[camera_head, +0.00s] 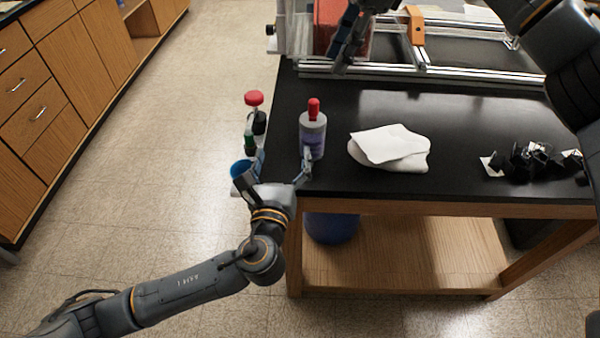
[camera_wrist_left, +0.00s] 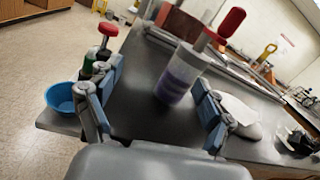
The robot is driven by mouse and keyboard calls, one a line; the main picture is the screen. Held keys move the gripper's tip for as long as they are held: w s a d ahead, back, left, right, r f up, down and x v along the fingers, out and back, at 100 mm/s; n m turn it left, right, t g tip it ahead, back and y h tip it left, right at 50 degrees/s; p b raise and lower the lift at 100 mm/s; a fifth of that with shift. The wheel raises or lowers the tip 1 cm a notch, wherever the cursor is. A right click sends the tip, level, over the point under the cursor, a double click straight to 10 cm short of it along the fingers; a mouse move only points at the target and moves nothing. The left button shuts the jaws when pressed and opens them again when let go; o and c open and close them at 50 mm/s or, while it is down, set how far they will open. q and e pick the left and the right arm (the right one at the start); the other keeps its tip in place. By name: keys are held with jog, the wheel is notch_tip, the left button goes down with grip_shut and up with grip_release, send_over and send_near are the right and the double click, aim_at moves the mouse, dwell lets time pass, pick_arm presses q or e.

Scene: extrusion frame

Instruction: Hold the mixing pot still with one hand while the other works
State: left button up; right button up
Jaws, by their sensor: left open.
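The mixing pot (camera_head: 312,138) is a clear, grey-rimmed vessel with purple contents and a red-topped handle (camera_head: 314,108) rising from it. It stands upright near the table's left front corner. In the left wrist view the pot (camera_wrist_left: 178,78) is ahead of the open fingers, nearer the right finger. My left gripper (camera_head: 281,168) is open at the table's front left edge. Its right fingertip is close to the pot; whether it touches I cannot tell. My right gripper (camera_head: 346,42) appears dark at the top, over the rails; its fingers are not clear.
White folded cloth (camera_head: 390,148) lies right of the pot, black clutter (camera_head: 530,160) further right. An aluminium extrusion frame (camera_head: 450,73) is behind. Black tabletop between is clear.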

aim_at(310, 136)
pick_arm(q)
jog(key=s+d+m+h, duration=0.2)
jog(key=s+d+m, duration=0.1)
jog(key=s+d, duration=0.1)
jog(key=w, duration=0.4)
jog(key=w+d, duration=0.1)
jog(key=w, duration=0.3)
jog(key=w+d, duration=0.1)
jog(key=w, duration=0.4)
jog(key=shift+r, duration=0.15)
jog(key=c, duration=1.4)
